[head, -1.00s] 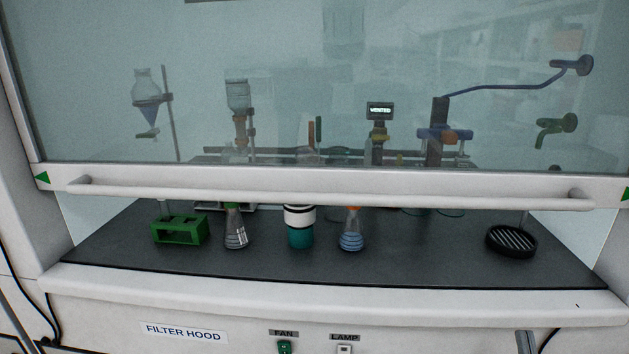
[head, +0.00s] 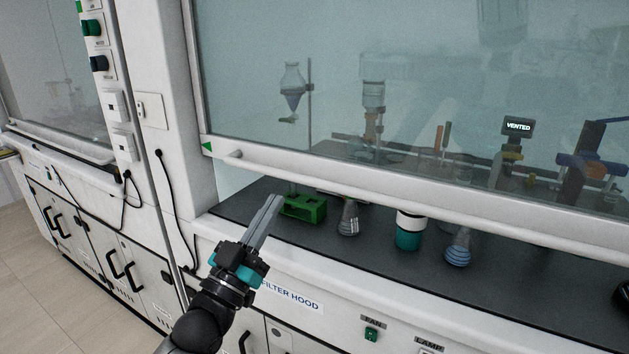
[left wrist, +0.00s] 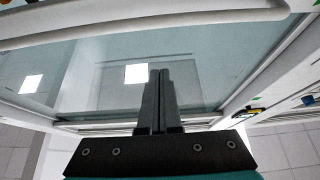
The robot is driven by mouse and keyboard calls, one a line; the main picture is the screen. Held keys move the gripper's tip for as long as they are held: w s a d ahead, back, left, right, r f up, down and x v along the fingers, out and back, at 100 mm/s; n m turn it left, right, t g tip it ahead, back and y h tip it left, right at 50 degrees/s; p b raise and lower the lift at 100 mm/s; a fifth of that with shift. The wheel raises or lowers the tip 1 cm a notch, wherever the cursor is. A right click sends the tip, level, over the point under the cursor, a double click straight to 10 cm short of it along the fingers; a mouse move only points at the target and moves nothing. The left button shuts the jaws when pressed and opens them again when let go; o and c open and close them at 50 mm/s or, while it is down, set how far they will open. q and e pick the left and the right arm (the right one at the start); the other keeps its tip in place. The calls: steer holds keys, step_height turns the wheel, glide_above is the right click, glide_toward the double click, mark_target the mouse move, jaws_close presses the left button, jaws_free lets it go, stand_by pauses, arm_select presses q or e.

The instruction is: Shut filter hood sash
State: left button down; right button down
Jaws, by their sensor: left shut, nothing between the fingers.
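The filter hood sash (head: 420,95) is a large glass pane, raised partway, with an open gap below it. Its white handle bar (head: 400,188) runs along the bottom edge. My left gripper (head: 273,202) is in front of the hood's left part, below the bar's left end in the head view, shut and empty. In the left wrist view its closed fingers (left wrist: 159,80) point away from the camera, and a white bar (left wrist: 150,22) crosses the top of the picture. I cannot tell whether the fingers touch anything.
Inside on the dark worktop (head: 340,245) stand a green rack (head: 303,208), a flask (head: 348,220), a teal-and-white jar (head: 409,230) and a blue-striped flask (head: 458,248). A FILTER HOOD label (head: 290,297) is on the front. Another hood (head: 55,70) stands at left.

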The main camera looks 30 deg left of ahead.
arm_select(q)
steer(key=r+x, duration=0.1)
steer(key=x, duration=0.9)
steer(key=f, duration=0.1)
steer(key=f+b, duration=0.1)
steer(key=f, duration=0.2)
steer(key=shift+w+f, duration=0.2)
steer(key=shift+w, duration=0.1)
arm_select(e)
steer(key=shift+w+d+f, duration=0.65)
steer(key=shift+w+d, duration=0.05)
steer(key=shift+w, duration=0.2)
arm_select(q)
steer(key=shift+f+b, duration=0.15)
steer(key=shift+b, duration=0.15)
arm_select(e)
steer(key=shift+f, duration=0.1)
